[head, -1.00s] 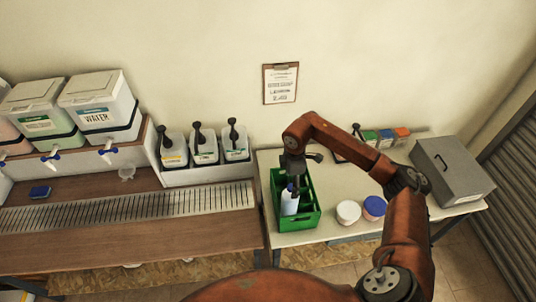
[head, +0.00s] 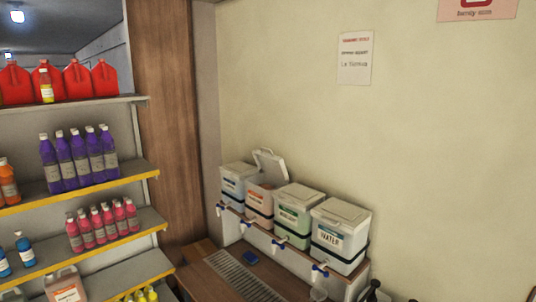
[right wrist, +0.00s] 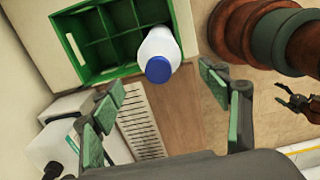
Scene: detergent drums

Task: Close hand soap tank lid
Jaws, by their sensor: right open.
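In the head view, a row of dispenser tanks stands on a raised shelf. The second from the left, a pinkish tank (head: 260,198), has its white lid (head: 270,167) raised and tilted back. Its label is too small to read. The other tanks' lids are shut. My right gripper (right wrist: 163,86) is open in the right wrist view. A white bottle with a blue cap (right wrist: 160,68) shows between its fingers, at the green crate (right wrist: 82,73). My left gripper (right wrist: 297,105) seems to show small at the right edge there. Neither gripper shows in the head view.
Shelves with several bottles (head: 78,158) stand at the left.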

